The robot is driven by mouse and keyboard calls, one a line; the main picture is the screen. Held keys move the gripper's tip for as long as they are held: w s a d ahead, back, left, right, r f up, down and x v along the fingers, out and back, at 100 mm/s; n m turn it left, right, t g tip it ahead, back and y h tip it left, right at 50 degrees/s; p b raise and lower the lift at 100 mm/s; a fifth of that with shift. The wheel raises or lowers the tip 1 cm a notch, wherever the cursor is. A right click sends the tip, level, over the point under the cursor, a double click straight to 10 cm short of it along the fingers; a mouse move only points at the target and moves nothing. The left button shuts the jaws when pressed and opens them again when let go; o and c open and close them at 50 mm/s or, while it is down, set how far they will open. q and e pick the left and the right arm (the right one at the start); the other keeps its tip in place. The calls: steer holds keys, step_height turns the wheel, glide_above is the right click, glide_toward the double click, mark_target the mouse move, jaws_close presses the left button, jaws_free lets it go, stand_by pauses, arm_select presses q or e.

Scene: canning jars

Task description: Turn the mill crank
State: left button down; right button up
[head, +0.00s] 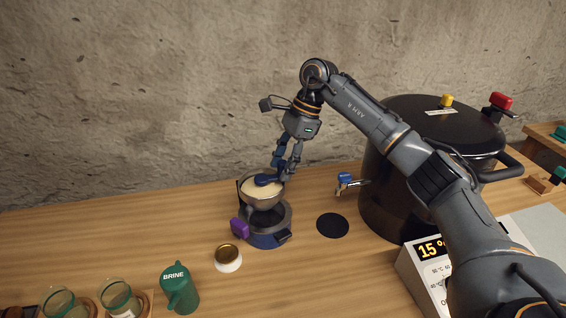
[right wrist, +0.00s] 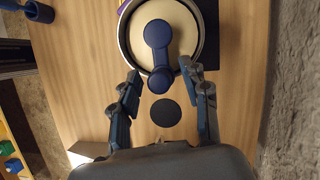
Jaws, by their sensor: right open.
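The mill (head: 264,214) stands on the wooden counter, with a grey bowl-shaped top, a cream lid and a dark blue base. Its blue crank (head: 266,180) lies across the lid; in the right wrist view the crank (right wrist: 158,50) runs from the lid's centre to a round knob (right wrist: 161,80) near the rim. My right gripper (head: 284,172) is above the mill, pointing down. In the right wrist view the right gripper (right wrist: 164,82) is open, with its fingers on either side of the knob. The right finger is close to the knob; contact cannot be told. My left gripper is out of view.
A large black pot (head: 400,185) with a blue tap (head: 345,179) stands right of the mill. A black disc (head: 333,225) lies between them. A scale display (head: 430,250) is front right.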

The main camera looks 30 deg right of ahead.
steer(key=shift+c, duration=0.2)
jaws_close()
steer(key=shift+s, duration=0.15)
steer(key=m, duration=0.1)
steer(key=s+m+t+b, duration=0.1)
steer(key=shift+a+m, duration=0.2)
steer(key=shift+m, duration=0.1)
steer(key=m, duration=0.1)
steer(key=s+a+m+t+b, duration=0.1)
steer(key=m, duration=0.1)
steer(key=shift+s+m+h, duration=0.2)
steer(key=shift+m+h, duration=0.1)
steer(key=shift+h, duration=0.1)
steer(key=m, duration=0.1)
steer(key=a+m+t+b, duration=0.1)
steer(key=shift+s+m+h, duration=0.4)
steer(key=a+m, duration=0.1)
steer(key=m+t+h+b, duration=0.1)
steer(key=m, duration=0.1)
steer(key=shift+s+a, duration=0.3)
steer(key=shift+a, duration=0.1)
steer(key=shift+a+m+h+b, duration=0.35)
steer(key=shift+m, duration=0.6)
steer(key=shift+a+m+h+b, duration=0.3)
steer(key=shift+a+m, duration=0.1)
steer(key=shift+m, duration=0.5)
steer(key=shift+a+m+h+b, duration=0.35)
steer(key=shift+m, duration=0.6)
